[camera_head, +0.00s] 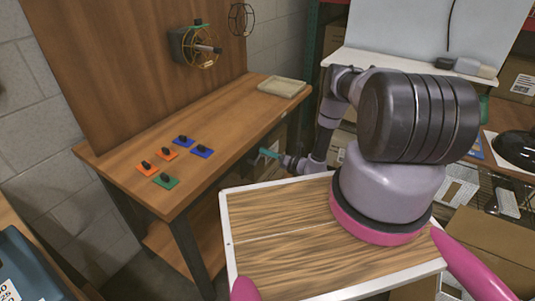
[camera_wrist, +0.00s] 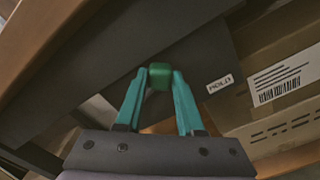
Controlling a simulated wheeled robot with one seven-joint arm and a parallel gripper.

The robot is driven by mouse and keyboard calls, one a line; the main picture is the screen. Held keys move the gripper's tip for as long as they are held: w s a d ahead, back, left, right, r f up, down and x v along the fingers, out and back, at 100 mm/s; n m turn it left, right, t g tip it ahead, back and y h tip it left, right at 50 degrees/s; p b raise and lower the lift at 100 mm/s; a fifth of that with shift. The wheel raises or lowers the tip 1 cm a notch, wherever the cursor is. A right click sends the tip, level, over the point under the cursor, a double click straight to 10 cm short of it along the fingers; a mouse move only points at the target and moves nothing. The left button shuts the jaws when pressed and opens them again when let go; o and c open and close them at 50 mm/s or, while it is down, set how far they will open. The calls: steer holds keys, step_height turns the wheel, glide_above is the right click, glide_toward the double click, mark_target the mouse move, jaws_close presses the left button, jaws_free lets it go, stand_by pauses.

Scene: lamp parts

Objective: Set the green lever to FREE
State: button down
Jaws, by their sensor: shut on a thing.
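In the wrist view the green lever (camera_wrist: 159,77) shows as a small green block at the tips of my gripper (camera_wrist: 159,82). The teal fingers are shut on it, one on each side. A dark panel lies behind it, and a small white label (camera_wrist: 220,84) that appears to read HOLD is to its right. No FREE label shows. In the head view my gripper (camera_head: 268,153) is low at the right front side of the wooden bench (camera_head: 235,107); the lever cannot be made out there.
On the bench are several orange, blue and green plates (camera_head: 165,181) with black knobs, and a shallow beige tray (camera_head: 282,86). A wheel device (camera_head: 198,47) is on the upright wooden board. Cardboard boxes (camera_wrist: 285,80) stand close to the right of my gripper.

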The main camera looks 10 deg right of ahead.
steer(key=n, duration=0.1)
steer(key=r, duration=0.1)
steer(key=n, duration=0.1)
steer(key=shift+s+a+r+n, duration=0.2)
steer(key=shift+s+a+n, duration=0.05)
steer(key=shift+s+n, duration=0.05)
steer(key=c, duration=0.5)
jaws_free()
steer(key=v, duration=1.1)
steer(key=shift+w+r, duration=0.1)
